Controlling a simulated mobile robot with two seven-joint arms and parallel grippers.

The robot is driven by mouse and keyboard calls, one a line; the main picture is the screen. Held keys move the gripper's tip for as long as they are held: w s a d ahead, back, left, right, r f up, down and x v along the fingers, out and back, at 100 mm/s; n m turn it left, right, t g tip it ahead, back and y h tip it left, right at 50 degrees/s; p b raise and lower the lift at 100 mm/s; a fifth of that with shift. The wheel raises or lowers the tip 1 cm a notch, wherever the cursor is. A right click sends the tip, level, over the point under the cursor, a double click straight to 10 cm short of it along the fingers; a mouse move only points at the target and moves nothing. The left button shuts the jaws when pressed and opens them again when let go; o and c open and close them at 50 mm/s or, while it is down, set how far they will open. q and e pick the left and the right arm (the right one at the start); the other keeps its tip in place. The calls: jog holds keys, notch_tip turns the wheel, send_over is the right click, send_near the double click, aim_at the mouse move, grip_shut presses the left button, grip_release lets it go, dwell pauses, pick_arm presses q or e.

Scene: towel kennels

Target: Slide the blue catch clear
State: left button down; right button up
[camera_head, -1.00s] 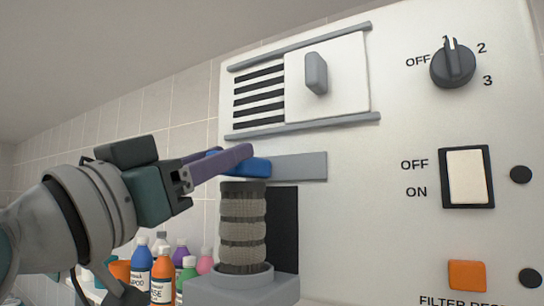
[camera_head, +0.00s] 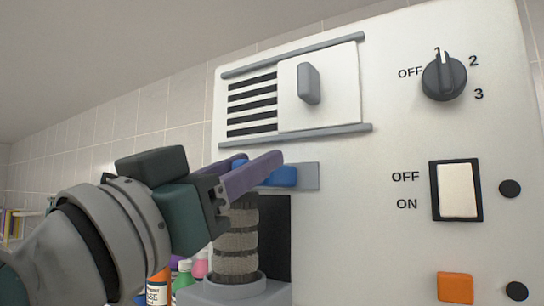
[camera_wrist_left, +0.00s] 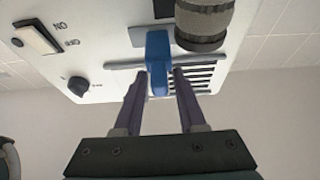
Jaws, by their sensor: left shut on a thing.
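In the left wrist view the catch (camera_wrist_left: 158,55) stands between the two fingertips (camera_wrist_left: 160,76). The fingers hide part of the catch in the head view. My right gripper is not in view.
A grey ribbed cylinder (camera_head: 237,245) stands just below the catch, on a grey base (camera_head: 235,290) before a dark slot (camera_head: 278,240). Above is a vent with a sliding cover (camera_head: 335,85). A dial (camera_head: 444,77), rocker switch (camera_head: 457,190) and orange button (camera_head: 455,288) are at right.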

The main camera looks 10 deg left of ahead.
pick_arm(q)
jog(key=shift+s+d, duration=0.35)
jog(key=shift+d, duration=0.55)
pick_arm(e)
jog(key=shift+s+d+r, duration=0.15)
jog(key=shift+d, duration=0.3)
pick_arm(q)
jog(key=c, duration=0.8)
grip_release()
jog(key=shift+o, duration=0.2)
jog(key=shift+a+f, duration=0.1)
jog(key=v, duration=0.9)
jog(key=shift+s+b, duration=0.35)
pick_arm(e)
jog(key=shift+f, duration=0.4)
